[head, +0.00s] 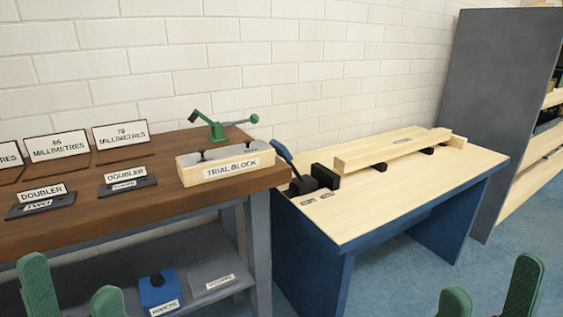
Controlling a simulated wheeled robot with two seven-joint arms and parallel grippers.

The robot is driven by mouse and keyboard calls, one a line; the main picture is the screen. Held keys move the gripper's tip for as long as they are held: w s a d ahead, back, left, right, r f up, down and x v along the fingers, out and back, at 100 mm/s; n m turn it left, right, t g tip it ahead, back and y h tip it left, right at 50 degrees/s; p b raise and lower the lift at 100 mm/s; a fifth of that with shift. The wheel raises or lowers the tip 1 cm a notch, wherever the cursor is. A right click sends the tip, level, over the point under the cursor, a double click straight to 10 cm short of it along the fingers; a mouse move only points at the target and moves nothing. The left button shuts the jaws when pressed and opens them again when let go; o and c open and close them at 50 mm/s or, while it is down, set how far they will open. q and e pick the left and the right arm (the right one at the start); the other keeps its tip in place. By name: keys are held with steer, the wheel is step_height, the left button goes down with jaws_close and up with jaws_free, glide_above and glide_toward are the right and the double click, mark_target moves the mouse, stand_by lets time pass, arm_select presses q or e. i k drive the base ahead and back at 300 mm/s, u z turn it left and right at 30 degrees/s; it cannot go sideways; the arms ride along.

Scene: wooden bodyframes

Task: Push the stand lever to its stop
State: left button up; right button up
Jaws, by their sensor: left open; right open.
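A lever with a blue handle (284,157) rises from a black base (303,185) at the left end of a light wooden table. The handle leans up and to the left. A black block (325,175) sits just right of the base. Small labels lie on the tabletop in front of the base, too small to read. My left gripper (73,297) is open and empty at the bottom left. My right gripper (489,296) is open and empty at the bottom right. Both are well apart from the lever.
A long wooden beam (388,149) rests on black supports on the light table (408,195). The dark bench (110,215) at left carries a trial block (226,165), a green tool (217,127) and doubler plates. A grey shelf unit (490,110) stands at right.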

mark_target(280, 149)
steer(key=u, duration=0.05)
steer(key=k, duration=0.5)
steer(key=z, duration=0.8)
steer(key=i, duration=1.1)
steer(key=u, duration=0.1)
